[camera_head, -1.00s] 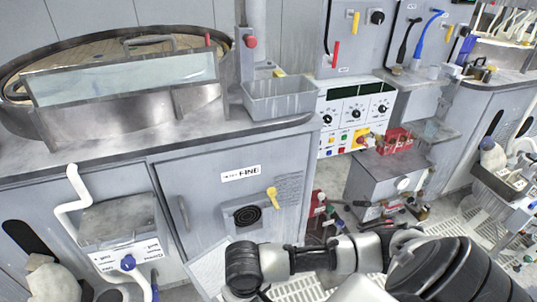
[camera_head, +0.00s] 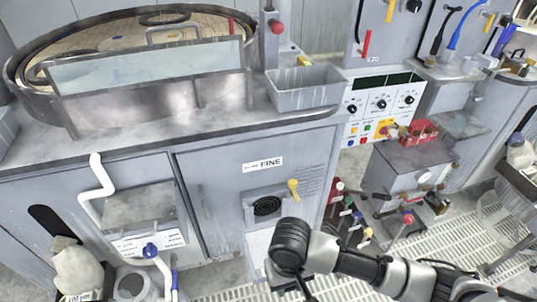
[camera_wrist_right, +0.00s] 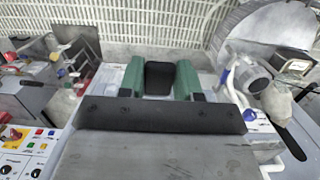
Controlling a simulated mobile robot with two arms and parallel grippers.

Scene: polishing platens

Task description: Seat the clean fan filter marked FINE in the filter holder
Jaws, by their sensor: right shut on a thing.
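The filter holder is not clearly told apart from the grille's square surround. My left gripper is out of view.
A yellow-handled lever (camera_head: 293,186) sits right of the grille. A shelf box (camera_head: 139,204) with a white pipe (camera_head: 98,182) stands to the left. Coloured valves (camera_head: 347,212) and a grey cart (camera_head: 408,170) are to the right, above open floor grating (camera_head: 485,232).

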